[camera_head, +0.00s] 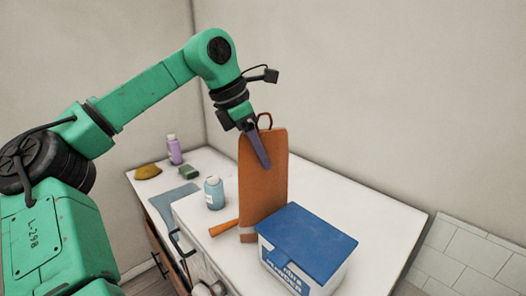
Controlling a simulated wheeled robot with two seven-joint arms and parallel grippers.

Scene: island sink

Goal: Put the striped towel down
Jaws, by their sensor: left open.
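I cannot make out a striped towel in the head view. My left gripper (261,158) comes down from the upper left, in front of the upper part of an upright brown board (265,195) with a dark loop on top. A long purple-grey finger shows against the board, with no cloth visible in the gripper. The gripper is open; I cannot tell whether it touches the board. My right gripper is out of view.
A white box with a blue lid (305,236) stands before the board. A blue bottle (214,193), orange handle (223,228), purple bottle (174,150), green sponge (189,172) and yellow-brown item (148,171) are left. The white counter (370,215) is clear at right.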

